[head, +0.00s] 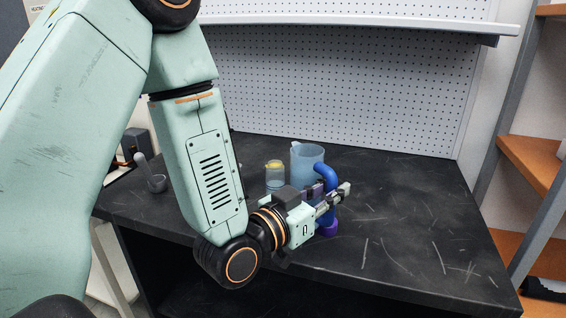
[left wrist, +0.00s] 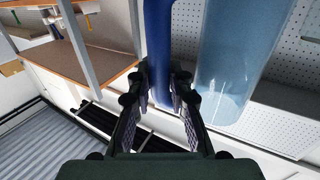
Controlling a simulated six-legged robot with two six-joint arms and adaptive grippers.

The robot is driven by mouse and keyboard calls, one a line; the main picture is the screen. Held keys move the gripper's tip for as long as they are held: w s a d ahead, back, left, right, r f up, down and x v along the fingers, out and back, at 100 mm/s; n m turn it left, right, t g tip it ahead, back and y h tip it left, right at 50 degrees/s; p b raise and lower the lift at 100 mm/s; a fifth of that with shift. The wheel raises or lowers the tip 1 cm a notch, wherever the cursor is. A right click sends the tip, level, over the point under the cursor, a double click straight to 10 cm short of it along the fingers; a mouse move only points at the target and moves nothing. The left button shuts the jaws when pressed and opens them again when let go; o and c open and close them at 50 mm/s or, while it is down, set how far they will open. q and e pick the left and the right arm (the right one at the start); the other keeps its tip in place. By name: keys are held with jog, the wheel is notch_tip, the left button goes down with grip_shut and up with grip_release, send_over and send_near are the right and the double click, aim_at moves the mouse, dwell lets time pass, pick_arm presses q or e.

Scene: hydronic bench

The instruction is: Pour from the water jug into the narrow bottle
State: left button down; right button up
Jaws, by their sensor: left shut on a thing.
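The water jug (head: 307,160) is translucent blue with a thick blue handle (head: 327,174). It looks upright over the bench; my gripper hides its lower part, so I cannot tell whether it touches the bench top. My left gripper (head: 333,196) is shut on the handle. In the left wrist view the gripper (left wrist: 158,92) has the blue handle (left wrist: 158,45) between its fingers, with the clear jug body (left wrist: 228,60) to the right. A small clear vessel with a yellow top (head: 275,176) stands left of the jug; I cannot tell whether it is the narrow bottle. My right gripper is out of view.
A grey mortar with a pestle (head: 156,181) stands at the bench's left. The dark bench top (head: 420,220) is clear on the right. A pegboard (head: 340,90) rises behind, and shelves (head: 540,155) stand at right.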

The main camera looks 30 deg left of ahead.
aim_at(307, 152)
pick_arm(q)
jog(key=shift+d+r, duration=0.1)
jog(key=shift+r, duration=0.45)
jog(key=shift+r+n+p, duration=0.25)
jog(key=shift+n+p, duration=0.05)
jog(key=shift+p, duration=0.3)
jog(key=a+n+p, duration=0.1)
jog(key=n+p, duration=0.1)
jog(key=w+a+r+n+p, duration=0.1)
jog(key=a+n+p, duration=0.1)
jog(key=w+a+n+g+p, duration=0.1)
jog(key=a+p, duration=0.1)
jog(key=shift+w+a+r+n+p, duration=0.1)
jog(key=shift+a+r+n+p, duration=0.1)
jog(key=shift+r+n+p, duration=0.15)
jog(key=shift+w+a+n+p, duration=0.1)
jog(key=shift+a+n+p, duration=0.2)
jog(key=shift+n+p, duration=0.05)
jog(key=shift+w+r+n+p, duration=0.1)
jog(key=shift+r+n+p, duration=0.4)
jog(key=shift+r+p, duration=0.5)
jog(key=shift+a+r+n+h+p, duration=0.2)
jog(key=shift+n+h+p, duration=0.1)
jog(key=shift+p, duration=0.1)
jog(key=shift+w+a+f+g, duration=0.1)
jog(key=shift+a+f+g, duration=0.1)
jog(key=shift+g, duration=0.1)
